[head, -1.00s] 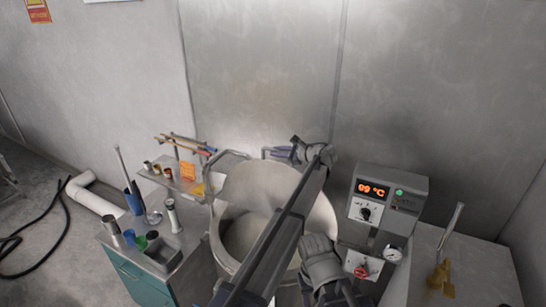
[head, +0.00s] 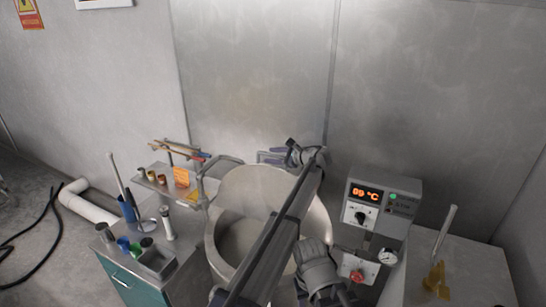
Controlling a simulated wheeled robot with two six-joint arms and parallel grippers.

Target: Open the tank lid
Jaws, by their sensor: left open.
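The tank (head: 213,247) is a pale round vessel in the lower middle of the head view. Its lid (head: 252,184) is a pale disc raised at the tank's back, tilted up, and the dark inside shows in front of it. My left arm crosses over the tank and hides its right part and part of the lid. My left gripper (head: 270,157) is open, at the lid's upper back edge, with its fingers pointing left. I cannot tell whether it touches the lid. My right gripper is not in view.
A control box (head: 385,202) with a "09 °C" display stands right of the tank. A side table (head: 150,262) with cups and tools stands left. A small shelf (head: 165,185) holds little jars. A metal wall is close behind. A counter (head: 470,275) with a yellow scoop is right.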

